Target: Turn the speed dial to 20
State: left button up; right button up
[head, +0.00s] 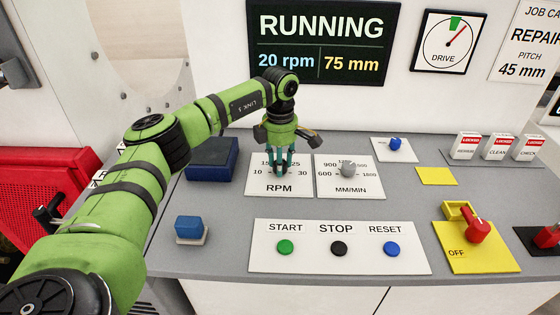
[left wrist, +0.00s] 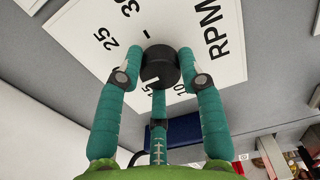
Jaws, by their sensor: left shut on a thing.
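The black speed dial (left wrist: 161,66) sits on the white RPM plate (head: 262,187). My left gripper (head: 279,168) points down over the plate, its teal fingers closed around the dial; it also shows in the left wrist view (left wrist: 160,70). In the head view the fingers hide most of the dial. I cannot tell where its pointer stands. Numbers 10, 15, 25 and 30 show in part around it. The display (head: 322,42) reads RUNNING, 20 rpm and 75 mm. My right gripper is not in view.
A grey MM/MIN dial (head: 348,169) is close on the right. START (head: 285,247), STOP (head: 339,248) and RESET (head: 392,249) buttons lie in front. A blue block (head: 189,227) and a dark blue box (head: 212,159) are left. A red switch (head: 479,230) is at right.

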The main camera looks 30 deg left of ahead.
pick_arm(q)
jog(key=o, duration=1.2)
jog(key=shift+c, duration=0.2)
jog(key=shift+r, duration=0.5)
notch_tip(320, 180, up, 11)
